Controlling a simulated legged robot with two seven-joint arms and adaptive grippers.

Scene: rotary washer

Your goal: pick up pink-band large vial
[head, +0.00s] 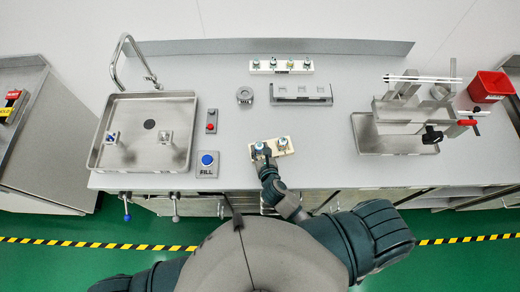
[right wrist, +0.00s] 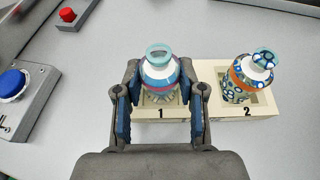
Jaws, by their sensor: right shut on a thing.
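The pink-band large vial (right wrist: 160,76) stands upright in slot 1 of a cream two-slot holder (right wrist: 207,76), with a light blue ring top and a pinkish-purple band. My right gripper (right wrist: 161,98) is shut on it, one blue-padded finger on each side; the vial's lower part is in the slot. In the head view the right gripper (head: 264,161) is at the holder's left end (head: 271,147). A second vial (right wrist: 250,76) with an orange band and blue pattern stands tilted-looking in slot 2. My left gripper is not in view.
The FILL box with a blue button (head: 207,161) and a red-button box (head: 211,121) stand left of the holder. Further left is a sink (head: 145,150). Behind are a grey rack (head: 301,94) and a white vial strip (head: 281,66). A metal stand (head: 395,140) is at right.

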